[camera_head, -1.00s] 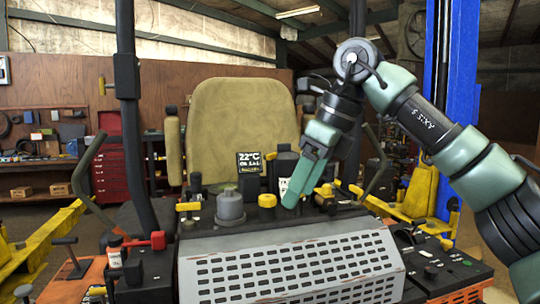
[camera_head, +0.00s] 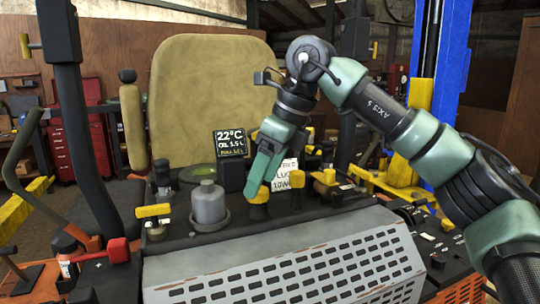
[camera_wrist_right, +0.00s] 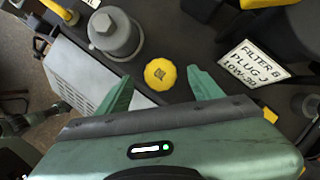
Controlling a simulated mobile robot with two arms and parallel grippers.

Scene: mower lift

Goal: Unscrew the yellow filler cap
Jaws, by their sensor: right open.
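The yellow filler cap (camera_head: 258,196) stands on the dark deck of the mower, just right of a grey cylinder (camera_head: 208,203). In the right wrist view the cap (camera_wrist_right: 160,73) is round with a dark mark on top, and it lies between and a little beyond the fingertips. My right gripper (camera_head: 261,178) points down over the cap, its green fingers partly covering it. My left gripper is not in view.
A white label (camera_wrist_right: 254,64) reading "FILTER B PLUG J 10W-30" lies right of the cap. Other yellow fittings stand at left (camera_head: 153,211) and right (camera_head: 297,179). A small display (camera_head: 230,142) and a seat (camera_head: 205,100) are behind. A slotted grey cover (camera_head: 290,265) is in front.

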